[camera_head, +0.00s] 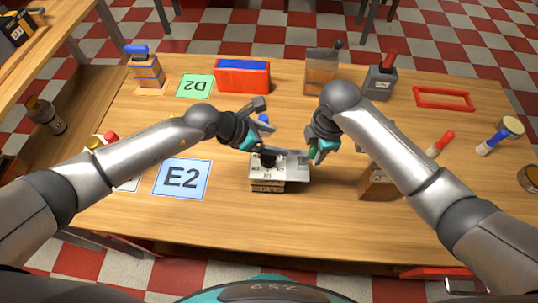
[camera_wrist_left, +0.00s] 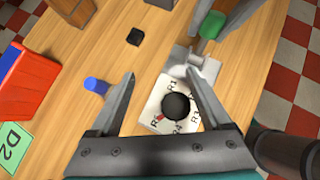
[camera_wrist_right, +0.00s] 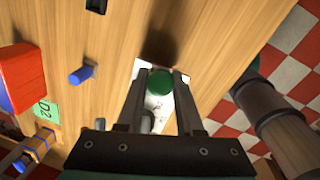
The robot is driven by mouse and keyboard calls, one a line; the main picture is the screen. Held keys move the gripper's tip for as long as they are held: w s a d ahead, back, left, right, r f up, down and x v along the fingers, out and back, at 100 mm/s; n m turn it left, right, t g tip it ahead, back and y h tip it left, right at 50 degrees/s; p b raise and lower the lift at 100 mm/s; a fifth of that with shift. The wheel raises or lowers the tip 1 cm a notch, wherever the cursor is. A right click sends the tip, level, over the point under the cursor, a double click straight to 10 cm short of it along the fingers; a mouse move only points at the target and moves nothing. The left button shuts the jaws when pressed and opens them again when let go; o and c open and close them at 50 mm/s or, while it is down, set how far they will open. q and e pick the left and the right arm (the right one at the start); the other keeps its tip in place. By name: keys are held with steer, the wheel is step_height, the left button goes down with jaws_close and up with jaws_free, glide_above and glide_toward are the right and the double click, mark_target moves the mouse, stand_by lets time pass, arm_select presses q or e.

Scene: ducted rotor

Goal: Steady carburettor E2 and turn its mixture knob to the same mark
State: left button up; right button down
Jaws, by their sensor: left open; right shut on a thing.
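The carburettor (camera_head: 266,185) is a small block with a pale dial plate on top and a grey plate at its right. Its round black mixture knob (camera_wrist_left: 177,105) stands on the dial, with lettered marks and a red mark around it. My left gripper (camera_wrist_left: 160,76) is open, with the knob between its spread fingers in view, nearer the right one; I cannot tell contact. My right gripper (camera_wrist_right: 160,72) is shut on a green-topped piece (camera_wrist_right: 160,83) at the carburettor's right side. The green piece also shows in the left wrist view (camera_wrist_left: 212,25).
A blue E2 card (camera_head: 181,180) lies left of the carburettor. A blue peg (camera_wrist_left: 97,86) stands close behind it. A green D2 card (camera_head: 195,86) and a red-and-blue bin (camera_head: 242,76) are at the back. A wooden block (camera_head: 376,183) stands to the right, partly behind my right arm.

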mark_target(262, 162)
arm_select(q)
steer(key=shift+w+d+f+n+t+h, duration=0.1)
steer(key=shift+f+n+t+h, duration=0.1)
steer(key=shift+f+n+t, duration=0.2)
steer(key=shift+w+d+f+n+t+h, duration=0.1)
steer(key=shift+f+n+t+h, duration=0.1)
steer(key=shift+f+n+t, duration=0.15)
steer(key=shift+f+n+t+h, duration=0.4)
steer(key=shift+n+t, duration=0.35)
steer(key=shift+s+a+f+n+t, duration=0.2)
steer(key=shift+a+f+n+t, duration=0.05)
steer(key=shift+n+t, duration=0.5)
steer(key=shift+s+a+n+t+h, duration=0.45)
steer(key=shift+n+t, duration=0.2)
steer(key=shift+t, duration=0.2)
steer(key=s+a+n+t+h, duration=0.1)
steer(key=s+a+t, duration=0.2)
steer(key=shift+s+a+r+n, duration=0.15)
steer(key=shift+a+n, duration=0.1)
steer(key=shift+n, duration=0.15)
steer(key=s+a+f+m+g+h, duration=0.2)
steer(key=s+a+m, duration=0.3)
steer(key=s+a, duration=0.1)
steer(key=x, duration=1.2)
steer(key=shift+s+d+r, duration=0.1)
steer(key=shift+d+r, duration=0.05)
steer(key=shift+r, duration=0.1)
steer(key=shift+c, duration=0.2)
jaws_close()
